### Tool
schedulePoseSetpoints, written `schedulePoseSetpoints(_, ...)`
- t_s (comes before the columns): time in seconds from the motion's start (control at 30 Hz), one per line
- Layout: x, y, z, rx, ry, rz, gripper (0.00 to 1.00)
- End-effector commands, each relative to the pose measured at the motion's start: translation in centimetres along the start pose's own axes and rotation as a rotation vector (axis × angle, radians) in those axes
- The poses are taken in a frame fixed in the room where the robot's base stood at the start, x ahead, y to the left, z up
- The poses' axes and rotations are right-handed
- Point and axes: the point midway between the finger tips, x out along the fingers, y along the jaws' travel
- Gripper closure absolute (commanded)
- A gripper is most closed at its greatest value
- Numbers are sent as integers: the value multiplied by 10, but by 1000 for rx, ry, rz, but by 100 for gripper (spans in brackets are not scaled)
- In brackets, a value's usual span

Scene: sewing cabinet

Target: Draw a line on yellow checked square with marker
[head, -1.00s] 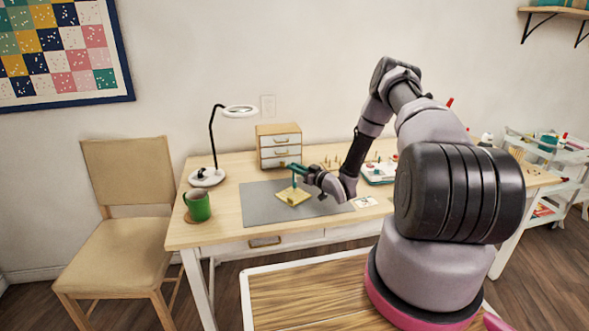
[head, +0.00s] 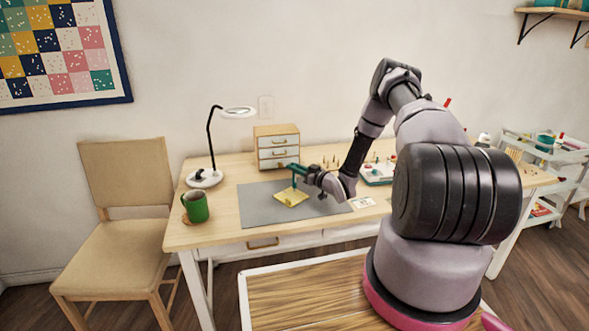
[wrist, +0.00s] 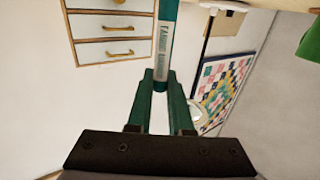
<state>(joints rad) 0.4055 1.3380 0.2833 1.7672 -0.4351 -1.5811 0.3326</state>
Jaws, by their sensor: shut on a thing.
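The yellow checked square (head: 290,198) lies on the grey mat (head: 255,209) on the desk. My gripper (head: 297,169) is over the square, shut on a green marker (head: 293,181) held roughly upright. The marker (wrist: 164,45) also shows between the green fingers in the wrist view, with a white label bearing green letters. Its lower end is at or just above the square; I cannot tell whether it touches. No line can be made out on the square at this size.
A small drawer cabinet (head: 277,147) stands behind the mat. A white card (head: 362,202) lies right of the mat.

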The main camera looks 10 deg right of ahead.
Motion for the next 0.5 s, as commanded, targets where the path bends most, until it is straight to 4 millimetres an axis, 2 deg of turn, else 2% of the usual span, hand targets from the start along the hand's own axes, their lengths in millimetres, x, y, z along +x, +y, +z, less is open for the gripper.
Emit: schedulePoseSetpoints(0.5,-1,8,0,1,-1,1,100)
